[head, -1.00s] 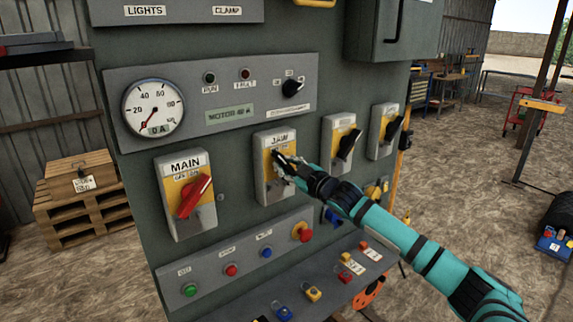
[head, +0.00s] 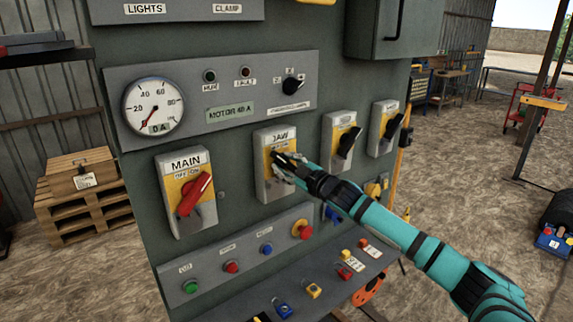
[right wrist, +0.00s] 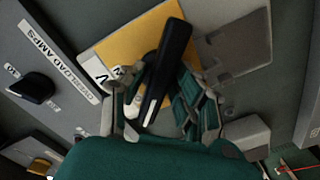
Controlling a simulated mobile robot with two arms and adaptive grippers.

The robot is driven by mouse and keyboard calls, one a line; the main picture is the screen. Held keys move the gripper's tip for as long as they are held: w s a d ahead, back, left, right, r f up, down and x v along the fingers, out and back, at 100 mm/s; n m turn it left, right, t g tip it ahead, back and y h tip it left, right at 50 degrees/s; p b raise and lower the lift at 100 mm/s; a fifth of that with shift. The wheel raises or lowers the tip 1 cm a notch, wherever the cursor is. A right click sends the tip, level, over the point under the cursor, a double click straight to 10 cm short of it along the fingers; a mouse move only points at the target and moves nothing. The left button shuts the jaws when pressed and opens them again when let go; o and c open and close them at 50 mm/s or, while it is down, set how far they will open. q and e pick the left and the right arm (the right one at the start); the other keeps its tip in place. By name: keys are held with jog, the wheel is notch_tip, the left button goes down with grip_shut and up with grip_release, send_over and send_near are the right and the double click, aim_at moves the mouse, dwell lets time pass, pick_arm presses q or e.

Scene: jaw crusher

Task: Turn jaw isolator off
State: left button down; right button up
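The jaw isolator (head: 265,187) is a grey box with a yellow plate and a black rotary handle, under a JAW label on the green panel. My right gripper (head: 283,162) is at its handle and covers part of the plate. In the right wrist view the black handle (right wrist: 168,70) stands between the two fingers (right wrist: 163,85), which close in on its sides and appear to touch it. The yellow plate (right wrist: 125,45) lies behind it. The handle's exact position against the label is partly hidden. My left gripper is not in view.
The MAIN isolator (head: 188,195) with a red handle is to the left. Two more isolators with black handles (head: 346,142) (head: 393,127) are to the right. A button strip (head: 210,270) with a red emergency button (head: 303,229) lies below. An ammeter (head: 153,107) reads near zero.

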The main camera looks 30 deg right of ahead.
jog(key=shift+o, duration=0.8)
jog(key=s+d, duration=0.1)
jog(key=s, duration=1.1)
